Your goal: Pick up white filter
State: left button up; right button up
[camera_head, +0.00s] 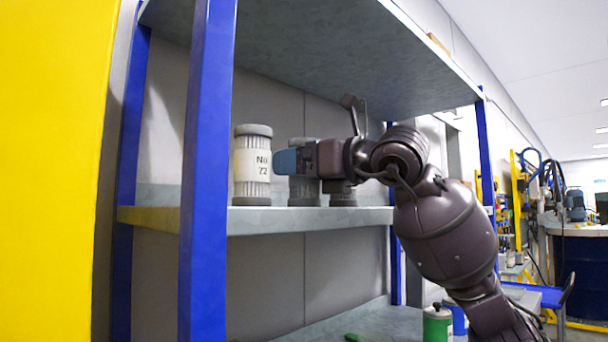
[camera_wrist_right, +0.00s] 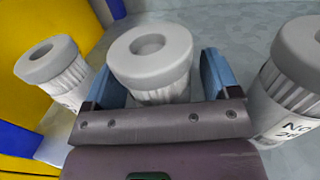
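Several white pleated filters with grey end caps stand upright on the grey middle shelf (camera_head: 290,220). The left one (camera_head: 252,165) carries a label with "No" and "72". The middle filter (camera_head: 305,195) is mostly hidden behind my right gripper (camera_head: 287,161), and the right one (camera_head: 342,195) is partly hidden too. In the wrist view the middle filter (camera_wrist_right: 150,58) stands between the blue fingers of my right gripper (camera_wrist_right: 162,68). A gap shows on its right side, so the gripper looks open. My left gripper is not in view.
In the wrist view one filter (camera_wrist_right: 52,70) stands left of the gripper and another (camera_wrist_right: 292,85) close on its right. Blue posts (camera_head: 208,170) and an upper shelf (camera_head: 320,45) frame the space. A green canister (camera_head: 437,325) stands below.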

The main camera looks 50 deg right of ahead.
jog(key=c, duration=0.8)
jog(key=shift+r, duration=0.1)
jog(key=shift+c, duration=0.2)
notch_tip(320, 180, up, 13)
jog(key=p, duration=0.2)
jog(key=shift+s+r+p, duration=0.15)
jog(key=shift+p, duration=0.15)
jog(key=shift+r+p, duration=0.55)
jog(key=shift+r, duration=1.7)
jog(key=shift+w, duration=0.2)
